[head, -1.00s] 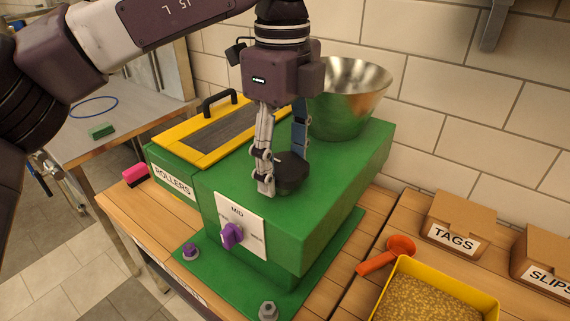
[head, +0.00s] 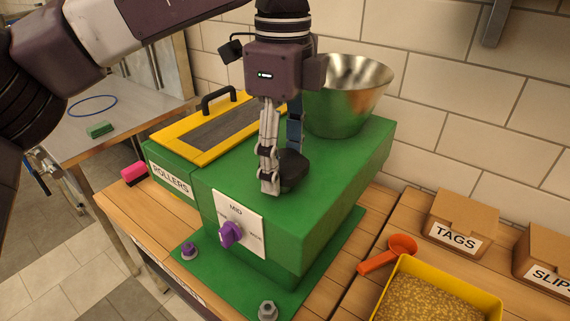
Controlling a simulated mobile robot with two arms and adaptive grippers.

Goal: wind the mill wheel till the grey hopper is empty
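The green mill (head: 330,185) stands on the wooden bench. A dark round wheel (head: 292,172) sits on its top, partly hidden by my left gripper (head: 282,168). The gripper points down with one finger at the wheel's near left side and the other behind it, and it appears shut on the wheel. The grey metal hopper (head: 345,95) stands on the back of the mill; its upper inner wall is bare and shiny, but its bottom is hidden. My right gripper is out of view.
A purple dial (head: 231,234) is on the mill's front panel. A yellow-framed cover (head: 180,150) with a handle lies left. A yellow bin of grain (head: 437,295), an orange scoop (head: 385,254) and a TAGS box (head: 460,222) are right. A pink block (head: 134,174) lies left.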

